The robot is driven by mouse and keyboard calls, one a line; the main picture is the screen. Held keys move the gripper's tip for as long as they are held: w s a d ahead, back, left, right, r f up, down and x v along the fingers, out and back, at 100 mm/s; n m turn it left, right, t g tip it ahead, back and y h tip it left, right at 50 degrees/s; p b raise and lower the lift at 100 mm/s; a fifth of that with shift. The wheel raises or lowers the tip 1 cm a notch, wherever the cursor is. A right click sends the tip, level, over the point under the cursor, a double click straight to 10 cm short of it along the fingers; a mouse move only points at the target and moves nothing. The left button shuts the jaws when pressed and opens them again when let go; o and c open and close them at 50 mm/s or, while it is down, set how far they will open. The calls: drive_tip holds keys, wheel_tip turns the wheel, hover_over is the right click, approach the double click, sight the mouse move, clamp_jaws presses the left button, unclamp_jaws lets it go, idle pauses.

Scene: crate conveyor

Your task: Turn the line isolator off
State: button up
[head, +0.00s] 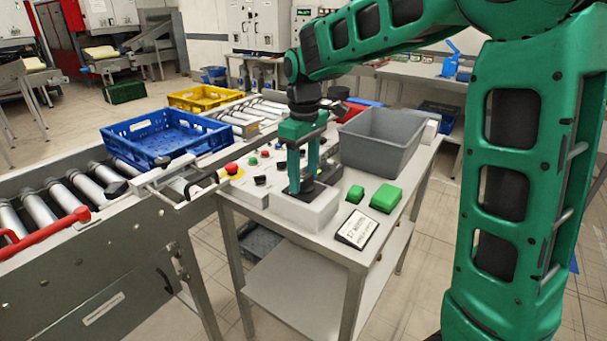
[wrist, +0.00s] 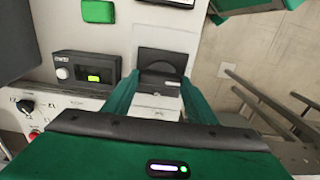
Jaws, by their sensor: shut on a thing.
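In the wrist view, my gripper (wrist: 158,88) is shut on the dark handle (wrist: 160,60), one finger at each side. The fingers and wrist hide part of the handle, and I cannot tell its exact on or off angle.
A control panel with a red emergency button (head: 231,168) and several knobs is left of the isolator. A grey bin (head: 382,150) stands behind it. Green blocks (head: 386,199) and a label card (head: 357,229) lie right. A blue crate (head: 165,135) sits on the roller conveyor.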

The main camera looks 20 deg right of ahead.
sight(304, 177)
drive_tip(key=o, duration=0.9)
drive_tip(key=shift+w+d+r, duration=0.15)
drive_tip(key=shift+w, duration=0.05)
drive_tip(key=shift+o, duration=0.8)
drive_tip(key=shift+s, duration=0.1)
wheel_tip(304, 177, up, 11)
drive_tip(key=shift+f, duration=0.2)
